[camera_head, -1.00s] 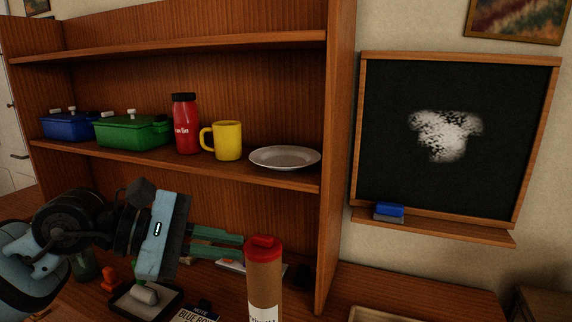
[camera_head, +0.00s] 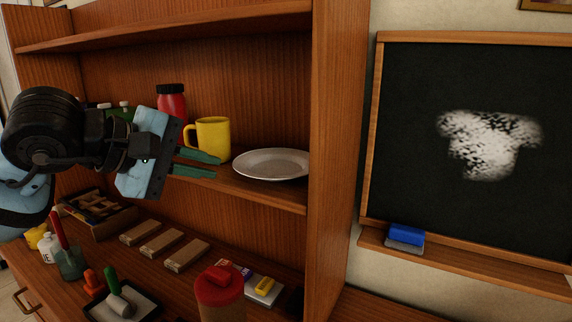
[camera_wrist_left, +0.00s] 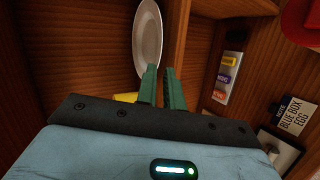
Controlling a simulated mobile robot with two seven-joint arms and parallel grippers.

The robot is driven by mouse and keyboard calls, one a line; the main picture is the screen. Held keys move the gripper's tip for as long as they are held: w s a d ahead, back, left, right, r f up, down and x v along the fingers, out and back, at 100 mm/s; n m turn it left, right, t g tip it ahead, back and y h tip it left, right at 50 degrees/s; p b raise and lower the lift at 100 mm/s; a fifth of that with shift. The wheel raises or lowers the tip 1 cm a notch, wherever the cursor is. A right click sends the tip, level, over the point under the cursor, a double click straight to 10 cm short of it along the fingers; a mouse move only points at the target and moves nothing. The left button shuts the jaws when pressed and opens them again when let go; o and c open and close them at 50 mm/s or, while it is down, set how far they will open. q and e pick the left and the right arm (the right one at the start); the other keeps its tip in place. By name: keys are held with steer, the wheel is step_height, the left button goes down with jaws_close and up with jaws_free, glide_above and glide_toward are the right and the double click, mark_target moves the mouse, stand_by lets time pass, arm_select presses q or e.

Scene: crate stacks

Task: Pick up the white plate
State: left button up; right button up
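The white plate (camera_head: 271,164) lies flat on the middle shelf, at its right end beside the upright side panel. It also shows in the left wrist view (camera_wrist_left: 148,40), just beyond the fingertips. My left gripper (camera_head: 219,166) is open and empty, with its green fingers pointing at the plate from the left. The fingertips are a short way from the plate's left rim and in front of the yellow mug. In the left wrist view the gripper (camera_wrist_left: 163,70) shows a narrow gap between its fingers. My right gripper is not in view.
The yellow mug (camera_head: 213,138) stands left of the plate, with a red bottle (camera_head: 171,102) behind my gripper. The shelf's side panel (camera_head: 335,150) closes off the right. Below, the desk holds small boxes (camera_head: 186,254) and a red-capped container (camera_head: 219,287).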

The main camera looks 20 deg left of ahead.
mark_target(247, 173)
arm_select(q)
steer(key=p+x, duration=0.1)
steer(key=x, duration=0.5)
steer(key=shift+w+d, duration=0.2)
steer(key=shift+w, duration=0.05)
steer(key=shift+w+d+f, duration=0.15)
steer(key=shift+w+f, duration=0.15)
steer(key=shift+w, duration=0.05)
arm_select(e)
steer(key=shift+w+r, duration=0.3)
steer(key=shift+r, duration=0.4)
arm_select(q)
jaws_close()
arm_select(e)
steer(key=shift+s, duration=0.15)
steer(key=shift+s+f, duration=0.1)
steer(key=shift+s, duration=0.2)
